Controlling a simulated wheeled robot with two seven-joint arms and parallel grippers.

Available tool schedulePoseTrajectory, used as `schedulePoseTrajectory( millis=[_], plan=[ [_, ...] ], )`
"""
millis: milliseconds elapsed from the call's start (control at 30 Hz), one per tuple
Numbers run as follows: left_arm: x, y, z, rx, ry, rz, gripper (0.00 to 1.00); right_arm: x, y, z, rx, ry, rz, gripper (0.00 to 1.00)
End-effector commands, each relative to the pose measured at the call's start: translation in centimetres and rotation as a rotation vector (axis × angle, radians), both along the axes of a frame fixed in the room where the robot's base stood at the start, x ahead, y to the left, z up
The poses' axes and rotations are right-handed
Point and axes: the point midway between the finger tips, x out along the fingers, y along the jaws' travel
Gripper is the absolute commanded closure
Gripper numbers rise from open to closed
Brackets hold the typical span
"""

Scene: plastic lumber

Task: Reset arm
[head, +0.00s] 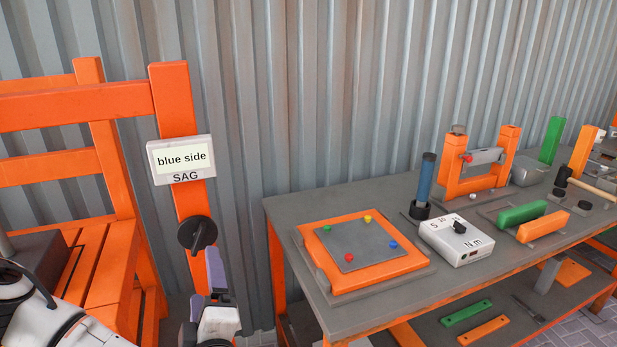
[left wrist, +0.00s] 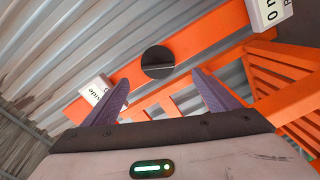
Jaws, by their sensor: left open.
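My left gripper (head: 213,268) is in the lower left of the head view, just below a black round knob (head: 197,234) on an orange post (head: 178,100). In the left wrist view its two purple fingers are spread apart (left wrist: 160,88), with nothing held between them. The knob (left wrist: 158,62) shows beyond the gap between the fingertips. From these views I cannot tell the exact distance between fingers and knob. A sign reading "blue side" and "SAG" (head: 181,159) is on the post above the knob. My right gripper is not in view.
An orange slatted frame (head: 88,255) stands at the left. A grey workbench (head: 290,215) at the right bears an orange board with coloured pegs (head: 325,238), a white dial box (head: 457,240) and several tools. A corrugated metal wall (head: 330,90) closes the back.

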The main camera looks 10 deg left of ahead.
Motion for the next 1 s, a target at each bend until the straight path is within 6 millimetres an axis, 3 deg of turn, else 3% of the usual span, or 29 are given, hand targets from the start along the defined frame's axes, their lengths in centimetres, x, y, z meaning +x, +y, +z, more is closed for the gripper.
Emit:
schedulePoseTrajectory(
  millis=[133, 233, 433, 600, 767, 800, 1000],
  plan=[
    [-2.4, -4.7, -3.9, -0.353, 0.017, -0.022, 0.19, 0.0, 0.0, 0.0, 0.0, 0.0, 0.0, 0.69],
    [-5.3, -9.3, -6.9, -0.76, 0.025, 0.024, 0.19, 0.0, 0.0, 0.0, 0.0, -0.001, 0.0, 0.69],
    [-11.1, -16.5, -10.2, -1.596, -0.019, 0.362, 0.19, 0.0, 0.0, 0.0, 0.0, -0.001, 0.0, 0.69],
    [-14.7, -19.1, -11.3, -2.177, -0.196, 0.892, 0.19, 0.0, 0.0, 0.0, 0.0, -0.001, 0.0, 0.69],
    [-17.1, -18.1, -12.5, -2.518, -0.578, 1.539, 0.19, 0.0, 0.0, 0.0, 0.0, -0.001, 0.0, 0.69],
    [-17.7, -17.3, -12.9, 2.53, 0.707, -1.69, 0.19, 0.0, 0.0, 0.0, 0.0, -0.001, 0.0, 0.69],
    [-21.0, -12.0, -15.5, 1.664, 1.036, -1.596, 0.19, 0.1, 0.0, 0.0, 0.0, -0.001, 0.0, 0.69]
  ],
)
